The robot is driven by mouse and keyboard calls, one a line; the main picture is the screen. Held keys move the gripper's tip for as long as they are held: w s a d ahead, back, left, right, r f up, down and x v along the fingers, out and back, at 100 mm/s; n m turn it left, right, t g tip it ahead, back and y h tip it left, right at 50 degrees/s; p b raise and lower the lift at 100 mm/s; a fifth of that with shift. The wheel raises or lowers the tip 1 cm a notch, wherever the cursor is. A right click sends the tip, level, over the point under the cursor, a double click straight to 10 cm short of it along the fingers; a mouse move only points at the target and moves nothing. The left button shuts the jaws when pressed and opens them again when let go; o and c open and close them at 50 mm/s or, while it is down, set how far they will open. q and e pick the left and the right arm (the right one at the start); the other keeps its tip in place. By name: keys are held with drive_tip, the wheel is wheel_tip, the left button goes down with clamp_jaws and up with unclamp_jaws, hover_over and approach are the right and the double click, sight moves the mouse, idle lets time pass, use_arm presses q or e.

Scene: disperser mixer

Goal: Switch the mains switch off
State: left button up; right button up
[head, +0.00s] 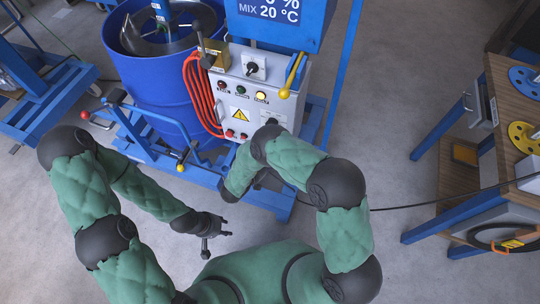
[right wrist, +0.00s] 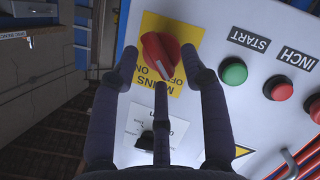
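The mains switch is a red rotary knob (right wrist: 160,55) on a yellow plate (right wrist: 185,34) with ON and OFF lettering, which appears upside down in the right wrist view. My right gripper (right wrist: 160,62) is open, with one finger on each side of the knob and the third below it. The fingers are close to the knob; I cannot tell whether any touches it. In the head view my right forearm hides the switch and right gripper. The grey control panel (head: 271,101) is in front of me. My left gripper (head: 222,228) is open and empty, above the floor.
The panel carries a green start button (right wrist: 233,71), a red inch button (right wrist: 278,88) and a black knob (right wrist: 147,139). Red cables (head: 199,94) hang beside a blue vessel (head: 162,85). A wooden workbench (head: 500,110) stands at right. Grey floor between is clear except for a black cable.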

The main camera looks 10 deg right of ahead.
wheel_tip(320, 180, up, 10)
idle(0.7)
idle(0.4)
